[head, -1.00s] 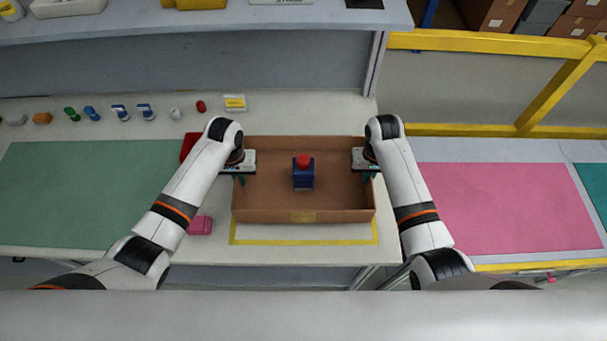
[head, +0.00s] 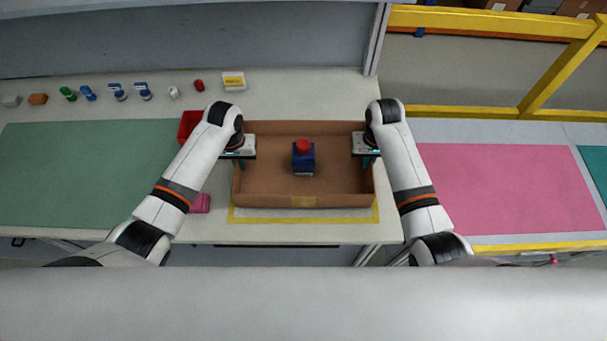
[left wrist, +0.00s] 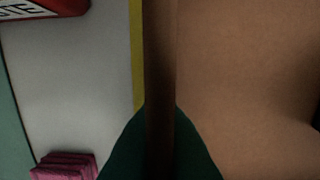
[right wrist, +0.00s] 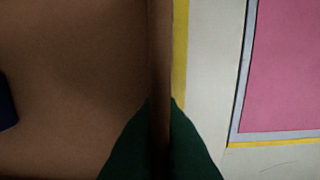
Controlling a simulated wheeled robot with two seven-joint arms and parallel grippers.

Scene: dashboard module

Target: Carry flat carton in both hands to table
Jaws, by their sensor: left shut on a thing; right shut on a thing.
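The flat brown open carton (head: 270,180) is level in the head view, over a yellow-outlined area (head: 300,217) of the pale table (head: 210,232). A blue block with a red round top (head: 303,158) stands inside it. My left gripper (head: 240,160) is shut on the carton's left wall, which also runs between the fingers in the left wrist view (left wrist: 160,60). My right gripper (head: 368,160) is shut on the right wall, seen in the right wrist view (right wrist: 160,60). I cannot tell whether the carton's bottom touches the table.
A red bin (head: 190,125) and a pink stack (head: 200,204) lie just left of the carton. A green mat (head: 90,175) is further left, with several small items along the back. A pink mat (head: 505,190) and yellow rail (head: 480,112) are at the right.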

